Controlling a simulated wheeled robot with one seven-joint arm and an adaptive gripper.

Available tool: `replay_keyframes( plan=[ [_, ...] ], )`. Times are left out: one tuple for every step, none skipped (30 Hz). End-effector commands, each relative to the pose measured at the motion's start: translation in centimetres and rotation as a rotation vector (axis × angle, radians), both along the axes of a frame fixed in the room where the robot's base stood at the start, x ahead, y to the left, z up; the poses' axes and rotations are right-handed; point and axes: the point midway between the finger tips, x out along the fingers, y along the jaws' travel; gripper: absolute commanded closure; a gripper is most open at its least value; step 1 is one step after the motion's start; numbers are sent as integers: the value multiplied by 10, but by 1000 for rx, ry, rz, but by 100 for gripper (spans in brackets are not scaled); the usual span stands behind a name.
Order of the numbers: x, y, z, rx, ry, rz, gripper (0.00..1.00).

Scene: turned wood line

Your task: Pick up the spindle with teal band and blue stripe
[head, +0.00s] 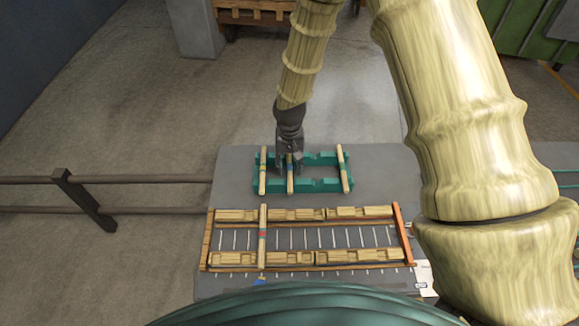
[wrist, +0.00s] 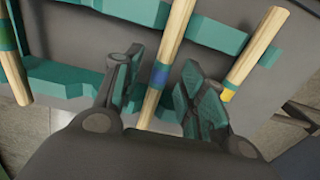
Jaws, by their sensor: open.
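The spindle with teal band and blue stripe (wrist: 168,54) is the middle one of three pale wooden spindles lying across a teal rack (head: 322,185). In the head view this spindle (head: 290,181) is partly hidden by my gripper. My gripper (head: 289,168) is open, low over the rack. In the wrist view, the fingers of my gripper (wrist: 158,92) stand on either side of the middle spindle, with a gap visible on each side. I cannot tell whether a finger touches it.
A spindle with a yellow mark (wrist: 235,70) lies close beside one finger. A spindle (head: 344,168) lies farther off at the rack's right end. Nearer, a slotted wooden rack (head: 365,255) holds another banded spindle (head: 262,245). Grey tabletop shows around the teal rack.

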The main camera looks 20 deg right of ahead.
Motion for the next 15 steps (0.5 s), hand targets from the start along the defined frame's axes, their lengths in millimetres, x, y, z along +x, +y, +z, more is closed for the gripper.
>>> replay_keyframes(
  plan=[
    [0, 0, 0, 0, 0, 0, 59],
    [0, 0, -1, 0, 0, 0, 59],
    [0, 0, -1, 0, 0, 0, 59],
    [0, 0, -1, 0, 0, 0, 59],
    [0, 0, -1, 0, 0, 0, 59],
    [0, 0, -1, 0, 0, 0, 59],
    [0, 0, -1, 0, 0, 0, 59],
    [0, 0, -1, 0, 0, 0, 64],
    [0, 0, -1, 0, 0, 0, 72],
    [0, 0, -1, 0, 0, 0, 77],
    [0, 0, -1, 0, 0, 0, 83],
    [0, 0, -1, 0, 0, 0, 90],
    [0, 0, -1, 0, 0, 0, 95],
    [0, 0, -1, 0, 0, 0, 100],
    [0, 0, -1, 0, 0, 0, 100]
  ],
)
